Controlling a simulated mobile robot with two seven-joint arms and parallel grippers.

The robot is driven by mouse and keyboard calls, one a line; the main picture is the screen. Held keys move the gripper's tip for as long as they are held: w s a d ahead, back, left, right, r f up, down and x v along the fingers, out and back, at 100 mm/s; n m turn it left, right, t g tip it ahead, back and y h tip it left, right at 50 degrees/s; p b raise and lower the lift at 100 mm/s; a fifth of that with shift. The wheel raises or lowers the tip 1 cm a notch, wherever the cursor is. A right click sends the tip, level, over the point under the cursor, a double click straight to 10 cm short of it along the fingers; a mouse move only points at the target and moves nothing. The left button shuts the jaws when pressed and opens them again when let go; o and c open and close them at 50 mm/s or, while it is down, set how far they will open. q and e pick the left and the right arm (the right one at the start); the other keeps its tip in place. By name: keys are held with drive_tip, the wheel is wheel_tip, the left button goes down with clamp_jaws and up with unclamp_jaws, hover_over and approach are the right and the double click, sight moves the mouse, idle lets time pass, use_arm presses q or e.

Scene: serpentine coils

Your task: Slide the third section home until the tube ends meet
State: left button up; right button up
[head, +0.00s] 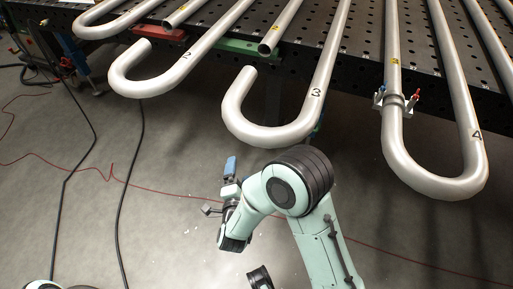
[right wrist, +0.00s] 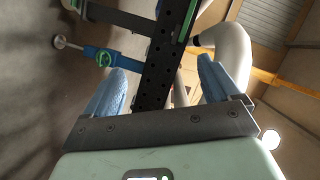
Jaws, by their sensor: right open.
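The third section's U-bend (head: 265,137), a grey metal tube marked 3, overhangs the table's front edge. Its short open end stands apart from the facing straight tube's open end (head: 268,46), with a visible gap. My right gripper (head: 230,166) is below and left of this bend in the head view, touching no tube that I can see. In the right wrist view its two blue fingers (right wrist: 160,85) are spread and empty. A grey tube bend (right wrist: 230,50) shows beyond the right finger there; I cannot tell which one. My left gripper is not in view.
The black perforated table (head: 350,45) carries several tubes. The bend marked 2 (head: 140,85) also stands apart from its facing tube. A clamp (head: 396,101) with a red handle sits around the joint of the bend marked 4 (head: 440,185). Cables cross the open floor.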

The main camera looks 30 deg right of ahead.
sight(259, 131)
drive_tip(key=s+r+m+h+b, duration=0.45)
drive_tip(key=r+m+h, duration=0.3)
drive_tip(key=m, duration=0.25)
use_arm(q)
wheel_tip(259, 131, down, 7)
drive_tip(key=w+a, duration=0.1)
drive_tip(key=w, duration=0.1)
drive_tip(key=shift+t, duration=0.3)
use_arm(e)
drive_tip(key=shift+g, duration=0.3)
drive_tip(key=x, duration=1.3)
drive_tip(key=shift+w+a+r, duration=0.2)
drive_tip(key=shift+w, duration=0.15)
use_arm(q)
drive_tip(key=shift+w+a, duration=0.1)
use_arm(e)
drive_tip(key=shift+c, duration=0.4)
